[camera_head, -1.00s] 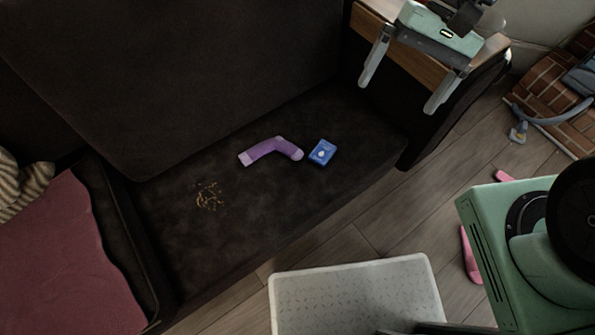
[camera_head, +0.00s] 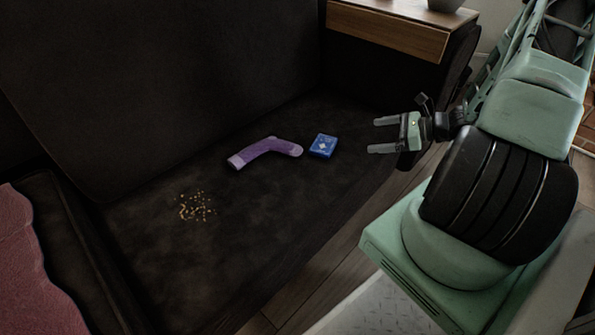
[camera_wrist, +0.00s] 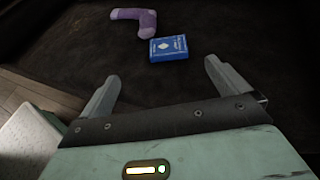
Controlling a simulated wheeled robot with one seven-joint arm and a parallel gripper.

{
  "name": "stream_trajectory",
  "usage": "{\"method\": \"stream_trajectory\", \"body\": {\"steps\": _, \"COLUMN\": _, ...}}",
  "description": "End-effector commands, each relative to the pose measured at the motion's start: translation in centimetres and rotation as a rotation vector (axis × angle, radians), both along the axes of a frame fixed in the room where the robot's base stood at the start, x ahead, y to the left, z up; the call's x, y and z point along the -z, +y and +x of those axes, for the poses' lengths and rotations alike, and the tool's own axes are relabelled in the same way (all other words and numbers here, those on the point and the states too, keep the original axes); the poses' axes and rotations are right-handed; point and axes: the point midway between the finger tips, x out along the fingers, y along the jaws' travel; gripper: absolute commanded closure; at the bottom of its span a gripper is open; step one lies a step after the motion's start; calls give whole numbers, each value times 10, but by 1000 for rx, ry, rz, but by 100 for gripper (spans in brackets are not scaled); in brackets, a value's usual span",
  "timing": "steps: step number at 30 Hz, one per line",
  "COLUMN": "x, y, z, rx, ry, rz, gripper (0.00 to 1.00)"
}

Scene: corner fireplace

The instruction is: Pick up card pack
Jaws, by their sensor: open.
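The card pack (camera_head: 323,146) is a small blue box with a white emblem, lying flat on the dark sofa seat. It also shows in the wrist view (camera_wrist: 169,48), ahead of and between my fingertips. My gripper (camera_head: 371,135) is open and empty, to the right of the pack and apart from it, with its fingers pointing left toward it. In the wrist view both fingers (camera_wrist: 162,72) are spread wide with nothing between them.
A purple sock (camera_head: 264,151) lies just left of the pack. Crumbs (camera_head: 197,207) are scattered on the dark sofa seat (camera_head: 240,240). A wooden-topped armrest (camera_head: 390,30) stands behind my gripper. A red blanket (camera_head: 35,265) is at the left.

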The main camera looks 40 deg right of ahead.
Motion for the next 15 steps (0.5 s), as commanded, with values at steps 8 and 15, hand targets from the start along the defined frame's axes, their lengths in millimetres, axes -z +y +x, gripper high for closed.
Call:
{"method": "stream_trajectory", "body": {"steps": 8, "x": 34, "y": -17, "z": -4, "rx": 105, "ry": -2, "rz": 37, "gripper": 0}}
{"method": "stream_trajectory", "body": {"steps": 15, "x": 54, "y": 5, "z": 37, "rx": 100, "ry": -1, "rz": 34, "gripper": 0}}
